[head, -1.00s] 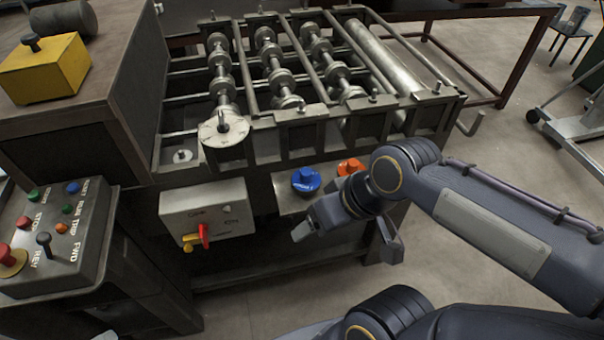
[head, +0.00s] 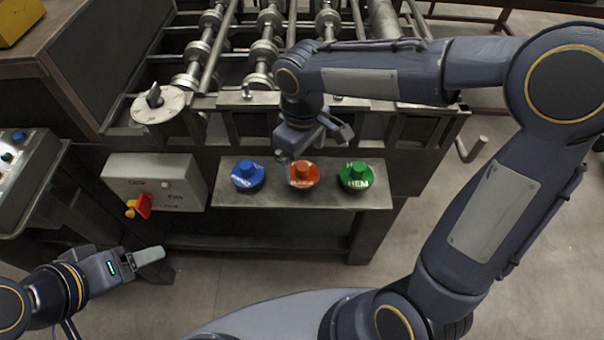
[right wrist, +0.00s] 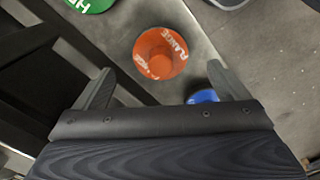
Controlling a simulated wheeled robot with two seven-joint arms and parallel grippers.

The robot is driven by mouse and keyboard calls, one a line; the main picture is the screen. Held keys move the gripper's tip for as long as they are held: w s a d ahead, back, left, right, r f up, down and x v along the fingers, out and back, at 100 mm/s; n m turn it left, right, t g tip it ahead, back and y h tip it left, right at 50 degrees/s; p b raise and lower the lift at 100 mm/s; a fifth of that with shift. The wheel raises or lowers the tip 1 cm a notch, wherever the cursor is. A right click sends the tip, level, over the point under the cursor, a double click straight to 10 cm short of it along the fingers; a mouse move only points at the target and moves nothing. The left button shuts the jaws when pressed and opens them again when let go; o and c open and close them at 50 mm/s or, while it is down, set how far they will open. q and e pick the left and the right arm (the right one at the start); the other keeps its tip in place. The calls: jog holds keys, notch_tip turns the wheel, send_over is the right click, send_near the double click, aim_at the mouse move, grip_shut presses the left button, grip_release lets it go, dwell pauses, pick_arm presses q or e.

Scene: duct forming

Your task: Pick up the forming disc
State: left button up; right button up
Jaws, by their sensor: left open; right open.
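Three knobbed discs stand in a row on a grey shelf (head: 225,197) on the machine's front. They are a blue disc (head: 247,176), an orange disc (head: 303,176) and a green disc lettered HEM (head: 355,177). My right gripper (head: 314,150) is open and empty, just above and behind the orange disc in the head view. In the right wrist view the orange disc (right wrist: 160,53) lies just beyond the open fingers (right wrist: 160,78). My left gripper (head: 150,257) is open and empty at lower left.
The forming machine's rollers (head: 270,45) and a pale dial disc (head: 158,104) lie behind the shelf. A grey switch box (head: 160,180) with a red and yellow handle is left of it. A button panel (head: 25,180) stands at far left. Floor shows in front.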

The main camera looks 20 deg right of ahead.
aim_at(302, 165)
jog(key=shift+f, duration=2)
jog(key=shift+r, duration=0.1)
jog(key=c, duration=1.4)
